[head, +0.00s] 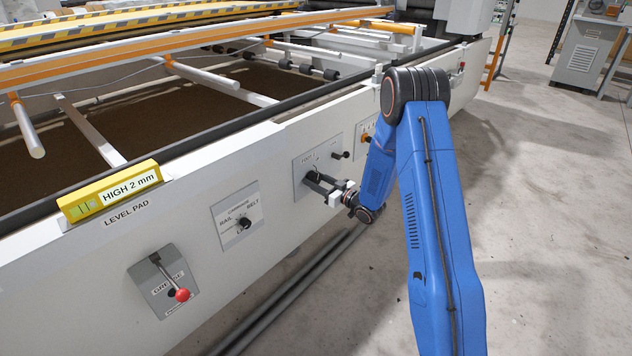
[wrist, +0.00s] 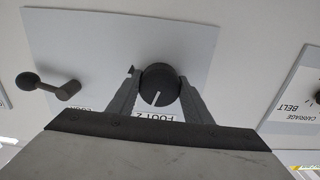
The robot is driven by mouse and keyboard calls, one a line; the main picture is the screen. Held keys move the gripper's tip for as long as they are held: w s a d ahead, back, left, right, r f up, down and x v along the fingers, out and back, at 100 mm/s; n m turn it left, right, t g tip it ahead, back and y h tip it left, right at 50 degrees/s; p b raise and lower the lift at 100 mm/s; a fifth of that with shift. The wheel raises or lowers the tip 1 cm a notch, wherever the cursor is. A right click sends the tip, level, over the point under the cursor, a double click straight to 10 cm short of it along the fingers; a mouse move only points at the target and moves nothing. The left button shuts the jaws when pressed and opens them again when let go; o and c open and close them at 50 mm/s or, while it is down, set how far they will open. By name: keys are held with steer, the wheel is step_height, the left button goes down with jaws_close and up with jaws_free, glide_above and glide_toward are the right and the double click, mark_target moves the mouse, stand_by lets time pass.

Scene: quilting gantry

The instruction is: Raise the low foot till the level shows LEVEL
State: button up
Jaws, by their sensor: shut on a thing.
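The yellow level (head: 108,193) sits on the level pad at the left of the white machine side and its label reads HIGH 2 mm. My gripper (head: 315,181) reaches the grey plate (head: 301,167) in the middle of the machine side. In the wrist view my gripper (wrist: 160,92) is shut on a round black knob (wrist: 159,84), one finger on each side. A white line on the knob points down and slightly left in that view. The label under it reads FOOT 2, partly hidden by my gripper. The foot itself is not visible.
A black crank handle (wrist: 50,86) stands out beside the knob. A RAIL/BELT selector plate (head: 238,220) and a lever with a red ball (head: 182,295) are on the machine side to the left.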

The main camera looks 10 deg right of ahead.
steer(key=m, duration=0.6)
steer(key=shift+s, duration=0.1)
steer(key=m, duration=0.6)
steer(key=shift+m, duration=0.3)
stand_by(0.3)
steer(key=o, duration=1.1)
steer(key=shift+c, duration=0.2)
steer(key=v, duration=1.7)
steer(key=shift+s, duration=0.15)
steer(key=shift+d, duration=0.1)
